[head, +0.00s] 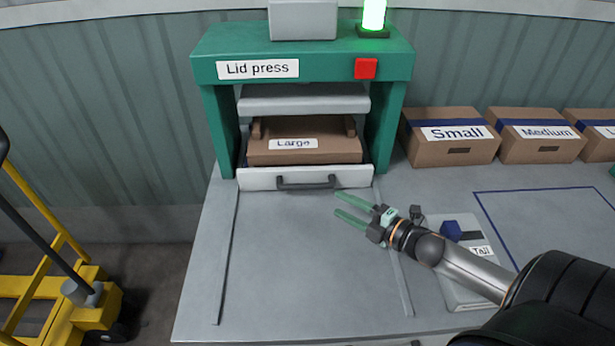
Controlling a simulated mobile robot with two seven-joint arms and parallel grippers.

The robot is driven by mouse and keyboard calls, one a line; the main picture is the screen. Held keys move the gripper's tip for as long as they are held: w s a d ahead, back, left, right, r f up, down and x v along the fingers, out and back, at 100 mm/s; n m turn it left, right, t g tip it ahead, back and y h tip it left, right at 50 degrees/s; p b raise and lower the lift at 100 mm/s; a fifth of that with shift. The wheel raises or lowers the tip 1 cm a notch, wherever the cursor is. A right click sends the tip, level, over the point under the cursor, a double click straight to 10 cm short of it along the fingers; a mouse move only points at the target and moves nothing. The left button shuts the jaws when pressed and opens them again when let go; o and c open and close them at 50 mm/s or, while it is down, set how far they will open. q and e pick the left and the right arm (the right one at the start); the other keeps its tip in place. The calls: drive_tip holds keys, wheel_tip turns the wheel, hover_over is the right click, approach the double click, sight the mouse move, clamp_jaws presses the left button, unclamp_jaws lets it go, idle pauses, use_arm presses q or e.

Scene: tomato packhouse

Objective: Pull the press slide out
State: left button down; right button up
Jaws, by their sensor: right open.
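The green lid press (301,63) stands at the back of the table. Its slide has a pale front panel (350,177) with a dark bar handle (306,182). The slide is in under the press, its front about level with the press legs. A brown box labelled "Large" (305,151) sits on the slide beneath the grey press plate (303,99). My right gripper (343,207) is open and empty, in front of and to the right of the handle, apart from it. My left gripper is not in view.
Two rails (229,258) run forward on the table, with clear surface between them. A red button (365,68) and a lit green lamp (373,16) are on the press. Boxes labelled "Small" (450,150) and "Medium" (540,150) stand right. A yellow cart (70,305) is on the floor left.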

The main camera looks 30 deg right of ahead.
sight(309, 188)
drive_tip(key=shift+x, duration=6.25)
clamp_jaws()
